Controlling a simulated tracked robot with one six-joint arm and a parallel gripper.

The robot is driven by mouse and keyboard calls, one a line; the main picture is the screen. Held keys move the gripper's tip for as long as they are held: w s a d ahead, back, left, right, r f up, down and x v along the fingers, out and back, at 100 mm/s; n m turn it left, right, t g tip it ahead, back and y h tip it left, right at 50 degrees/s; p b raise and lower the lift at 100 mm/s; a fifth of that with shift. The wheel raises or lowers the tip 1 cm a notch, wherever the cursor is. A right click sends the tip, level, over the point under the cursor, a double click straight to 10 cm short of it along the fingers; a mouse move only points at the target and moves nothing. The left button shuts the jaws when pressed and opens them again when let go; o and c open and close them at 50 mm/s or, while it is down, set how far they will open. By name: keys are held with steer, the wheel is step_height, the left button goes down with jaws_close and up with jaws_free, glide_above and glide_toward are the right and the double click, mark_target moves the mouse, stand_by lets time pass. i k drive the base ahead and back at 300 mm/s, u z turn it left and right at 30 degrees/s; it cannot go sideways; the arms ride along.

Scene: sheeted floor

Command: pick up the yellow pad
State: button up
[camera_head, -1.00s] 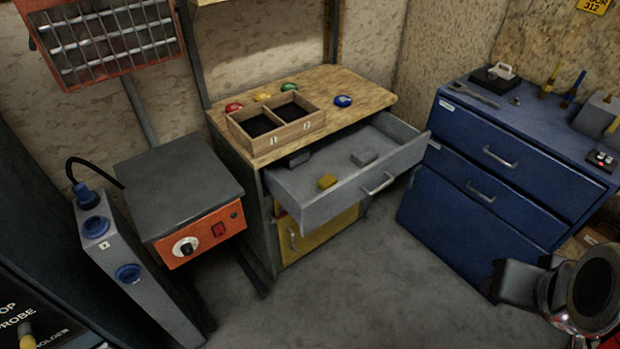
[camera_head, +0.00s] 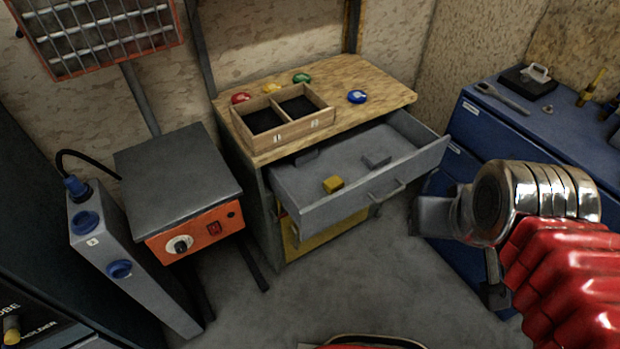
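The yellow pad (camera_head: 333,184) is a small block lying in the open grey drawer (camera_head: 320,212), near its front left. The drawer is pulled out from the wooden-topped cabinet. Two grey blocks lie in the same drawer, one (camera_head: 376,161) to the right of the pad and one (camera_head: 306,155) at the back left, partly in shadow. My arm, with a silver joint and red sleeve, enters from the right, apart from the drawer. The fingers of my gripper cannot be made out in this view.
A two-compartment wooden box (camera_head: 284,137) stands on the wooden top (camera_head: 350,82), with red, yellow, green and blue round items around it. A hot plate (camera_head: 178,175) stands left. A blue cabinet (camera_head: 550,130) stands right, behind my arm.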

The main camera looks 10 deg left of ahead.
mark_target(332, 185)
steer(key=u, duration=0.4)
steer(key=i, duration=0.5)
steer(key=u, duration=0.85)
steer(key=i, duration=0.6)
steer(key=u, duration=0.45)
